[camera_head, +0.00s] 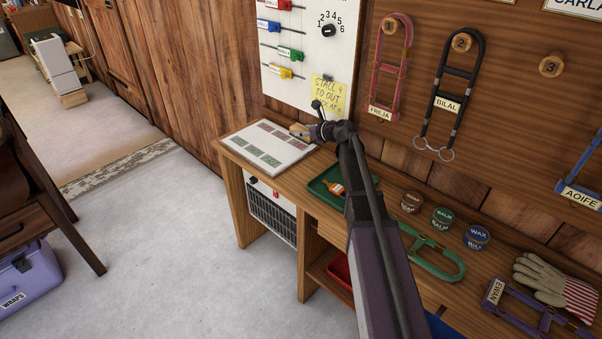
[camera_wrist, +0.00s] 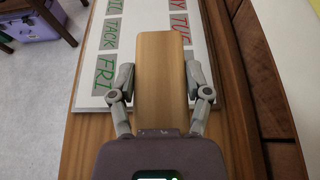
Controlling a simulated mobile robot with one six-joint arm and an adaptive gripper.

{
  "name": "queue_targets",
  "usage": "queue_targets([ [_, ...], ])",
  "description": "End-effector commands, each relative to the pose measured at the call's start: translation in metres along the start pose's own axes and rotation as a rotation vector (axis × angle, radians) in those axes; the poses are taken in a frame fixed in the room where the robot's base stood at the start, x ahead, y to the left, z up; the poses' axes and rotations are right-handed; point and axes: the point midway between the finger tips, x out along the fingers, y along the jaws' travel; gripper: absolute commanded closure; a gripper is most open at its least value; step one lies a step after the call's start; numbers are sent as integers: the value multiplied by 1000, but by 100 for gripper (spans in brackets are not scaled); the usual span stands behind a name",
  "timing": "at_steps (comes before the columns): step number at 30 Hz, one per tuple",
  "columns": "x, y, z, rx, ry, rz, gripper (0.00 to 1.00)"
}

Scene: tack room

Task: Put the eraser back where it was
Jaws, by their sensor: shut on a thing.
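The eraser, a pale wooden block (camera_wrist: 162,65), stands out between the two fingers of my gripper (camera_wrist: 160,88) in the wrist view. The fingers press on its two long sides. In the head view my gripper (camera_head: 318,131) is over the right end of the white board (camera_head: 248,143), with a small tan part of the eraser (camera_head: 299,130) showing at its tip. The board lies on the bench and bears green and red word cards. I cannot tell whether the eraser touches the board. The eraser's underside is hidden.
The wooden bench (camera_head: 228,151) holds a green tray (camera_head: 322,187) with an orange-labelled item, several tins, halters and a glove (camera_head: 553,282). Behind stand a wall panel with a dial (camera_head: 327,31) and a yellow note (camera_head: 329,94). A purple box (camera_head: 30,273) is on the floor.

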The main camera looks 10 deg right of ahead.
Motion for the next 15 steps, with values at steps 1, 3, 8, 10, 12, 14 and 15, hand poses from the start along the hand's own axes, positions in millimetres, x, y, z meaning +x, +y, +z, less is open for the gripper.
queue_targets([
  [1,0,0,0,0,0,0,84],
  [3,0,0,0,0,0,0,84],
  [8,-1,2,-1,0,0,1,84],
  [10,-4,5,-3,0,0,1,84],
  [12,-8,10,-6,0,1,1,84],
  [14,-13,16,-10,0,1,1,84],
  [15,-18,20,-13,0,2,1,84],
])
